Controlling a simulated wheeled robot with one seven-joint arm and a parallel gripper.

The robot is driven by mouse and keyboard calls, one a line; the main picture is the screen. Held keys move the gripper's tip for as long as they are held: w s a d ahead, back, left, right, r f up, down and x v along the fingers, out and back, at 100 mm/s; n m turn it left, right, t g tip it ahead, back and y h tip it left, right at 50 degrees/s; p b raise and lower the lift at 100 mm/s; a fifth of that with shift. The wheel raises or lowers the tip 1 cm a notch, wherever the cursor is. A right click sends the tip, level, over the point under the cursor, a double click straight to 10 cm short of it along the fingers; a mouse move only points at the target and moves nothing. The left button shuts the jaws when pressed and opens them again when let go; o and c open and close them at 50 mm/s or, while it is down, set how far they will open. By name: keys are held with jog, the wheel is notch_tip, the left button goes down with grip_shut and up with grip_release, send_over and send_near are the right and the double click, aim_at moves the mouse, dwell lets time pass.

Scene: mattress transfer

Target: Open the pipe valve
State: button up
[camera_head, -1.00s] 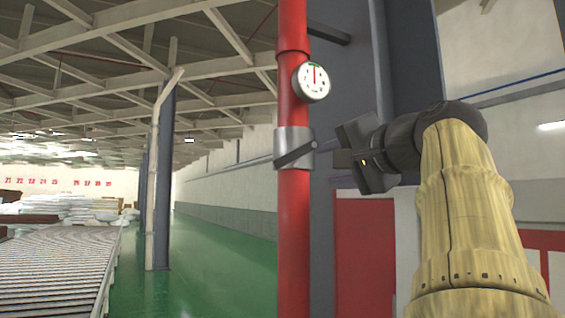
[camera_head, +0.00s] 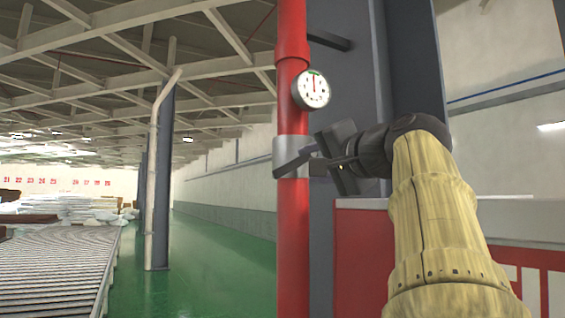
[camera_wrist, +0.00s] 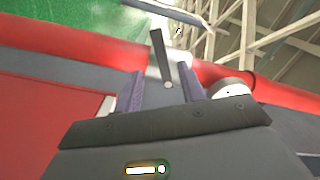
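A red vertical pipe (camera_head: 292,225) carries a silver valve collar (camera_head: 284,150) with a grey lever handle (camera_head: 292,163). The lever slants down to the left from its pivot at the right of the collar. My gripper (camera_head: 325,152) is close to the right of the valve, near the pivot end. In the wrist view, my gripper (camera_wrist: 163,90) is open, with its two purple-sided fingers apart. The lever (camera_wrist: 160,55) shows narrow and dark, its pivot end in the gap between the fingers and clear of both. Whether anything touches is not clear.
A round white gauge (camera_head: 311,89) sits on the pipe just above the valve; it also shows in the wrist view (camera_wrist: 230,90). A dark grey column (camera_head: 385,90) stands behind the pipe. A roller conveyor (camera_head: 58,265) lies at left, with green floor (camera_head: 215,255) free between.

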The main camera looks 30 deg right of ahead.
aim_at(288, 168)
jog(key=w+p, duration=0.3)
jog(key=w, duration=0.2)
jog(key=w+p, duration=0.4)
jog(key=w, duration=0.2)
jog(key=shift+a+r, duration=0.15)
jog(key=shift+w+p, duration=0.3)
jog(key=shift+w, duration=0.35)
jog(key=shift+f, duration=0.2)
grip_shut()
